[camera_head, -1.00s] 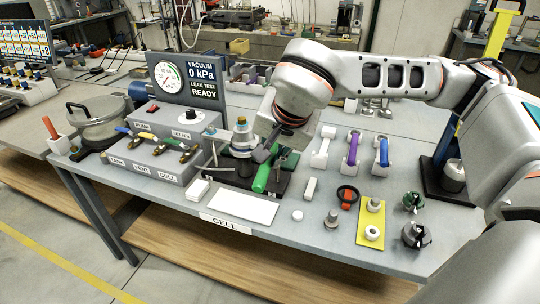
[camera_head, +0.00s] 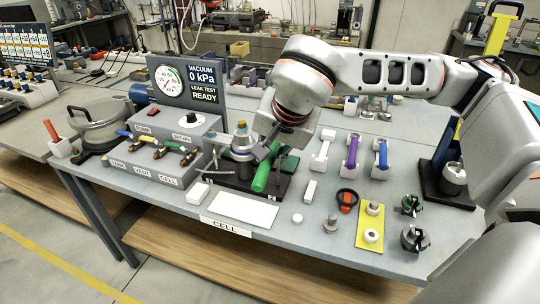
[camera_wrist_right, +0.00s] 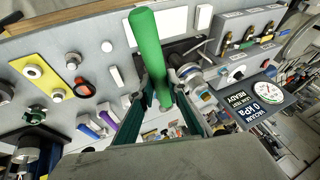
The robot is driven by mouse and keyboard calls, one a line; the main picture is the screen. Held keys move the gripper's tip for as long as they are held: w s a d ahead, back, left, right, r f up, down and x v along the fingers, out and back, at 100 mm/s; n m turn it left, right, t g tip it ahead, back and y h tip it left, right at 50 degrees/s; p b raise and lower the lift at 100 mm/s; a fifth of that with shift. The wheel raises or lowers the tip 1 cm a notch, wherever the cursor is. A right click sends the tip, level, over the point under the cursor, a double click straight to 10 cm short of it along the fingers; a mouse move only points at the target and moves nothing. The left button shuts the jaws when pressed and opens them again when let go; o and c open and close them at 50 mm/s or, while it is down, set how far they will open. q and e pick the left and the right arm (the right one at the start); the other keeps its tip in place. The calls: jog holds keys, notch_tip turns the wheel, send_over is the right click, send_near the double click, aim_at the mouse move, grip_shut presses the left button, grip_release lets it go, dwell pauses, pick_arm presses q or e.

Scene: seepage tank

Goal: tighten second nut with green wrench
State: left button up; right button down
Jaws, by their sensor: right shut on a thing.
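My right gripper (camera_head: 267,153) is shut on the green wrench (camera_head: 262,178) beside the cell (camera_head: 243,145), a round metal stack on a dark base. In the right wrist view the wrench's thick green handle (camera_wrist_right: 148,45) passes between the fingers (camera_wrist_right: 157,97) and sticks out toward the top. The cell (camera_wrist_right: 190,75) shows just right of the handle there. The wrench's jaw end and the nuts are hidden or too small to tell, so I cannot see whether the wrench sits on a nut. My left gripper is not in view.
A grey valve box (camera_head: 165,150) and a gauge panel (camera_head: 187,82) stand left of the cell. A white plate (camera_head: 243,208) lies in front. Purple (camera_head: 351,152) and blue-handled (camera_head: 380,155) tools rest on holders to the right, near a yellow plate (camera_head: 369,222) with fittings.

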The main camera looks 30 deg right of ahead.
jog(key=shift+r+p, duration=0.85)
jog(key=shift+r, duration=0.7)
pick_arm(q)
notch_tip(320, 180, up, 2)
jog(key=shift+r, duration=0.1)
pick_arm(e)
jog(key=shift+s+f, duration=0.1)
